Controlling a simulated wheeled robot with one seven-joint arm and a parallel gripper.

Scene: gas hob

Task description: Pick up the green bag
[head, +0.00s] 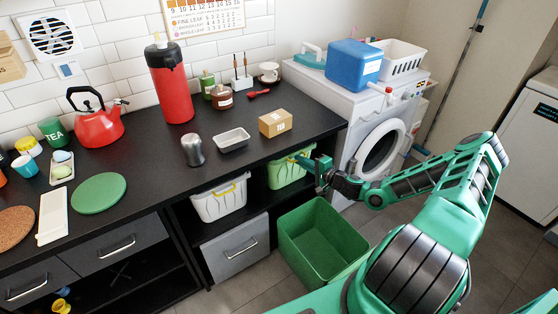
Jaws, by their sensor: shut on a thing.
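The green bag (287,176) sits in the right cubby under the dark counter, with a yellow handle showing at its top. My gripper (303,161) reaches in from the right at the bag's upper right edge. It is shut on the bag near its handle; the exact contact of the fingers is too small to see. The gripper and the counter's edge hide part of the bag's top and right side.
A similar white basket (220,202) stands in the cubby to the left. A large open green bin (322,240) stands on the floor in front. The countertop (160,200) overhangs the cubbies. A washing machine (375,150) stands right of the cubby.

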